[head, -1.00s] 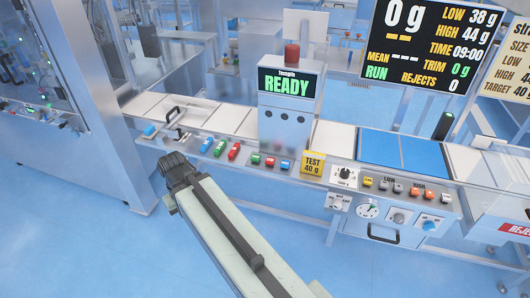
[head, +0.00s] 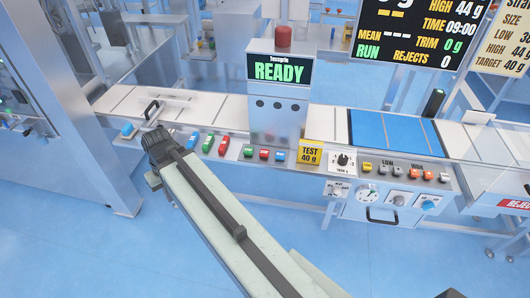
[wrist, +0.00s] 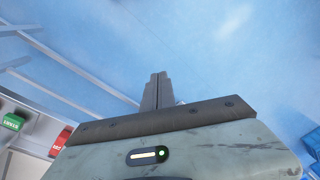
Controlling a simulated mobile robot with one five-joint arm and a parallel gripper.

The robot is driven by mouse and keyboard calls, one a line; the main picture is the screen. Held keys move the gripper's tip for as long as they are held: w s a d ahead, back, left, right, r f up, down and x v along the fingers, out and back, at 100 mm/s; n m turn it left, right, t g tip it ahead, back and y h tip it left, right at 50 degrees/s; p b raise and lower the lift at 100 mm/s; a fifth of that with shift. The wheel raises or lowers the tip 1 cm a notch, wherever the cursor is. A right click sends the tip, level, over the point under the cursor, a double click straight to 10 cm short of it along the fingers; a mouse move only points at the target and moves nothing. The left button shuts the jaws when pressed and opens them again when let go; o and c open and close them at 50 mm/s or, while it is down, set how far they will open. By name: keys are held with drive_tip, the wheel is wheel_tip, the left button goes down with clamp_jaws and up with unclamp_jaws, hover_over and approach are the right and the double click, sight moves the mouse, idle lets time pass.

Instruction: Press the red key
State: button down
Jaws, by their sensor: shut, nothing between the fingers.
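A larger red key (head: 223,145) sits on the sloped front panel of the conveyor machine, beside a green key (head: 208,143) and a blue key (head: 191,139). A smaller red key (head: 264,153) sits further right, between a green key (head: 248,150) and a blue key (head: 281,156). In the wrist view a red key (wrist: 60,141) and a green key (wrist: 12,121) show at the lower left. My gripper (wrist: 157,78) is shut and empty, with blue floor behind its fingertips. In the head view my arm's dark end is left of the keys; the fingertips are not clear there.
A grey housing with a READY screen (head: 280,68) and red dome (head: 284,37) stands behind the keys. A yellow TEST block (head: 310,153) and a black knob (head: 343,160) are to the right. A black handle (head: 152,109) is on the belt. Open floor lies in front.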

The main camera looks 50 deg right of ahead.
drive_tip(key=w+d+m+t+y, duration=0.2)
drive_tip(key=d+m+t, duration=0.1)
drive_tip(key=d, duration=1.6)
wheel_tip(320, 180, up, 5)
drive_tip(key=m+t+h+b, duration=0.2)
drive_tip(key=m+t, duration=0.2)
drive_tip(key=t, duration=0.2)
hover_over(266, 153)
wheel_tip(266, 153, down, 9)
drive_tip(key=b, duration=0.8)
drive_tip(key=shift+b, duration=0.35)
drive_tip(key=shift+r, duration=0.1)
drive_tip(key=shift+f+b, duration=0.35)
drive_tip(key=shift+f, duration=0.05)
